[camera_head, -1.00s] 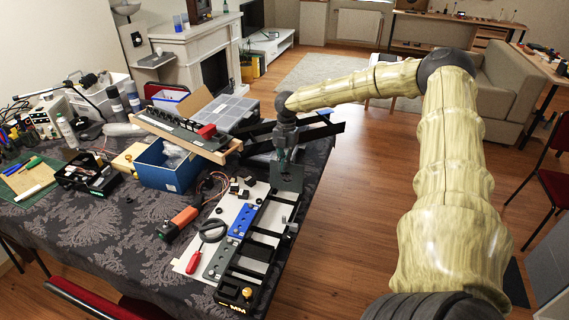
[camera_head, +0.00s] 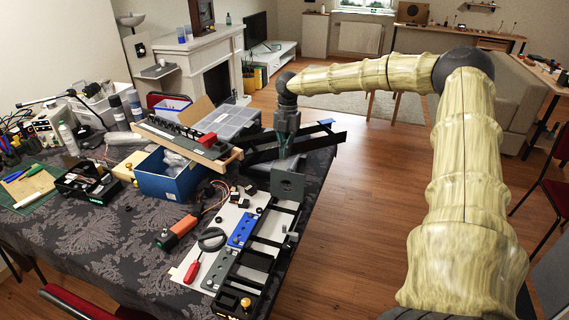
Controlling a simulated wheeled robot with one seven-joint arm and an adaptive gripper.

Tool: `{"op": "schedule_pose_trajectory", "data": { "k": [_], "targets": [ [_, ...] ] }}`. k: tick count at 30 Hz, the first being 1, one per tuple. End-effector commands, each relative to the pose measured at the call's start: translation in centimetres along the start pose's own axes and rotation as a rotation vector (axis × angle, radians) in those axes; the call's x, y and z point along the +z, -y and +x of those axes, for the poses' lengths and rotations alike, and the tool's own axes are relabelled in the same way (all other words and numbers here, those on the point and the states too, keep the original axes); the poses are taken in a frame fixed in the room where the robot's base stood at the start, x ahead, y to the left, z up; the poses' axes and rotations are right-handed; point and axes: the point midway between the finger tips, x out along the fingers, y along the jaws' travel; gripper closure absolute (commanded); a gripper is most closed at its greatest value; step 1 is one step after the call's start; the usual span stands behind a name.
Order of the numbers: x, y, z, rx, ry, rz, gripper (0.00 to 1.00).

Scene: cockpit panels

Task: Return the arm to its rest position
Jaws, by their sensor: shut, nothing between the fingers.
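My arm (camera_head: 465,170) reaches up from the lower right and bends at a dark elbow joint toward the table. My gripper (camera_head: 283,158) points down at its far end, over the right part of the table. Its fingers are small and partly lost against the dark parts behind. It is shut and holds nothing that I can see. It hangs just behind and above a grey square plate with a hole (camera_head: 287,186); I cannot tell whether they touch.
A long dark bar (camera_head: 320,148) lies behind my gripper. Open wooden floor (camera_head: 365,215) is to the right.

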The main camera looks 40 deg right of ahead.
Motion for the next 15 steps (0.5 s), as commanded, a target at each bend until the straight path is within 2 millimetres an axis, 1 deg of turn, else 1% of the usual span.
{"op": "schedule_pose_trajectory", "data": {
  "k": [3,11,14,15],
  "targets": [
    [0.2,0.0,-0.4,0.001,0.000,0.001,1.00],
    [0.3,0.1,-0.7,0.001,-0.002,0.000,1.00],
    [0.1,0.1,-1.7,0.002,-0.001,0.000,1.00],
    [0.0,0.1,-2.3,0.002,-0.001,0.000,1.00]
  ]
}}
